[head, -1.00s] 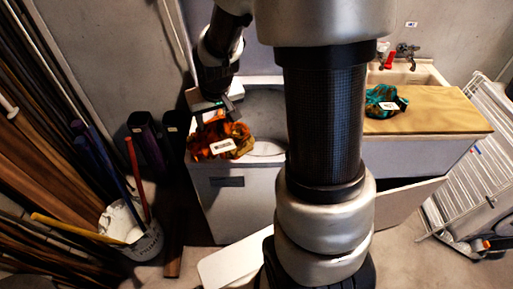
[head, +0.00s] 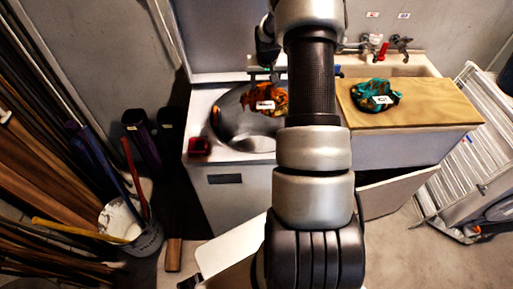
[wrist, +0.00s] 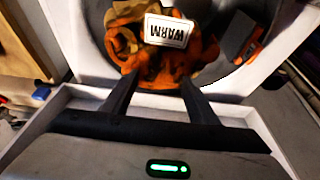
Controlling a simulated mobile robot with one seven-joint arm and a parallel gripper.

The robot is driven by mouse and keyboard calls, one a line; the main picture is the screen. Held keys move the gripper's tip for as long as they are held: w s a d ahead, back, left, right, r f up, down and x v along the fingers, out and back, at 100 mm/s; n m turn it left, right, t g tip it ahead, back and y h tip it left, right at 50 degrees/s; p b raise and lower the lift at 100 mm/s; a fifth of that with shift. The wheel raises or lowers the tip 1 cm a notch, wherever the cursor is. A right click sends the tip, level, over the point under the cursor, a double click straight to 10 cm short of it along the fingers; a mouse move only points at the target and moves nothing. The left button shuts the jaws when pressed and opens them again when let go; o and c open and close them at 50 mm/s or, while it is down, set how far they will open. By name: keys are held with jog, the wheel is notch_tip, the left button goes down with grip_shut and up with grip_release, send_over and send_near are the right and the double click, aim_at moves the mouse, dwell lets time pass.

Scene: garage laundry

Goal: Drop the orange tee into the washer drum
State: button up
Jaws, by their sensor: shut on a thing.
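The orange tee (head: 272,96), a crumpled orange and brown cloth with a white tag, is over the round opening of the washer drum (head: 236,124). In the wrist view the orange tee (wrist: 145,50) shows its tag reading WARM. My gripper (wrist: 161,76) is shut on the tee, with cloth bunched between its fingertips. The dark drum wall (wrist: 97,20) surrounds the tee in that view. In the head view my arm hides the drum's right side and part of the tee. I cannot tell whether the cloth touches the drum.
A small red box (head: 199,146) sits on the washer's front left corner. A teal cloth (head: 374,94) with a tag lies on a wooden board (head: 430,107) at right, before a sink with taps. A white rack (head: 475,150) stands far right, a bucket (head: 130,222) at left.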

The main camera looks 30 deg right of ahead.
aim_at(264, 93)
jog(key=shift+f+b, duration=1.25)
jog(key=shift+f, duration=1.6)
jog(key=o, duration=1.6)
jog(key=shift+c, duration=0.2)
jog(key=b+v, duration=0.1)
jog(key=v, duration=1.6)
jog(key=shift+s+r, duration=0.15)
jog(key=shift+r, duration=0.05)
